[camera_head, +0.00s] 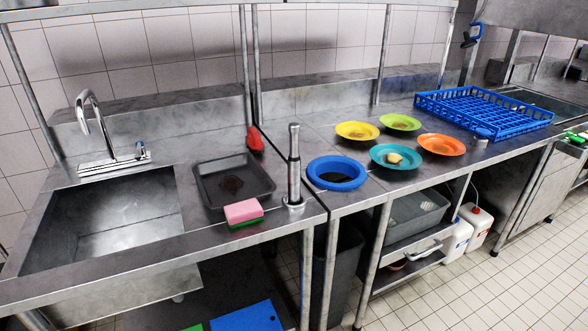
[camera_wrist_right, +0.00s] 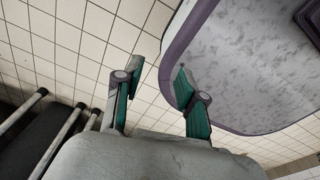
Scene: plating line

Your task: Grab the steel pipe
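The steel pipe (camera_head: 294,165) stands upright on the steel counter in the head view, near the counter's front right corner. It has a narrow top and a round flared foot. Neither gripper shows in the head view, and nothing touches the pipe there. My right gripper (camera_wrist_right: 159,76) shows in the right wrist view. Its two teal-padded fingers are spread apart with nothing between them. The pipe does not show in that view. My left gripper is in neither view.
A pink and green sponge (camera_head: 243,213) and a dark tray (camera_head: 233,184) lie left of the pipe. A blue ring (camera_head: 337,185) lies to its right. Farther right are several coloured plates and a blue rack (camera_head: 484,128). A sink (camera_head: 115,225) is at left.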

